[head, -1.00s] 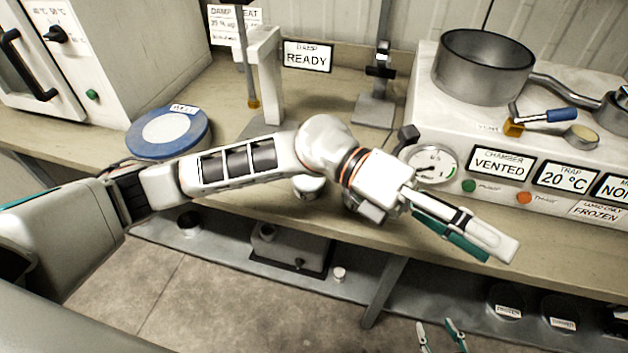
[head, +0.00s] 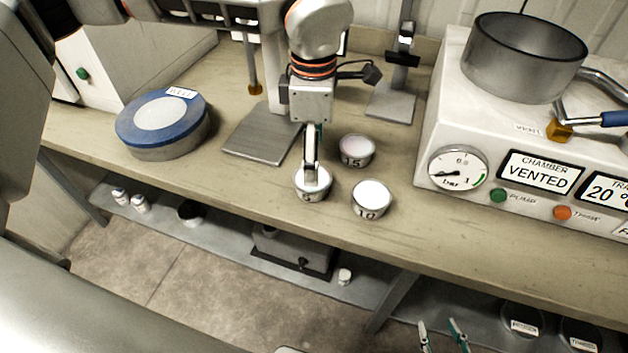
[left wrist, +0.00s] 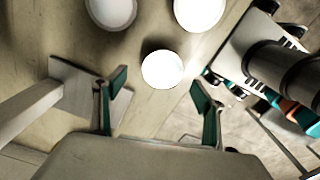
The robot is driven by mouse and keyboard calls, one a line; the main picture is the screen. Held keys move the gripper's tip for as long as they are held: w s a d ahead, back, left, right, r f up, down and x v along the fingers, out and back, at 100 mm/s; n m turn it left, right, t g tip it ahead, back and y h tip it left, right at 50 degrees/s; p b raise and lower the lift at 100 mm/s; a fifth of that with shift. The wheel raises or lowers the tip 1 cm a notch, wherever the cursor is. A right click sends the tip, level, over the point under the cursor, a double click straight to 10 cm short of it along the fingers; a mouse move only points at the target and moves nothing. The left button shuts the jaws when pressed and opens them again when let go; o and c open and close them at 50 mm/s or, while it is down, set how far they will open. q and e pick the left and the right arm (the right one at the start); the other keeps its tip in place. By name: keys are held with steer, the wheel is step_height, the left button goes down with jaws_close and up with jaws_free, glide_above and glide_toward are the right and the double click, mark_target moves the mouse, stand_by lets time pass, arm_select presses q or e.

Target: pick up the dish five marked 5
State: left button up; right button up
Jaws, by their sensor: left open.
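The dish marked 5 (head: 309,198) is a small white-topped round dish near the bench's front edge; its label is partly legible. My left gripper (head: 311,168) comes down over it in the head view, its finger covering part of the dish. In the left wrist view, the dish's pale top (left wrist: 162,70) lies between and slightly beyond the open teal fingertips (left wrist: 159,88), with gaps on both sides. No hold is visible. My right gripper (head: 440,335) shows at the bottom edge of the head view, its fingers apart and empty, low in front of the bench.
A dish marked 15 (head: 357,150) and one marked 10 (head: 371,198) stand close to the right. A grey plate (head: 262,133) lies at left, with a blue-rimmed round container (head: 162,125) farther left. The chamber unit (head: 480,160) stands at right.

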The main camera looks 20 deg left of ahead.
arm_select(q)
steer(key=f, duration=0.7)
steer(key=shift+s+d, duration=0.2)
steer(key=shift+d, duration=0.1)
steer(key=c, duration=1.3)
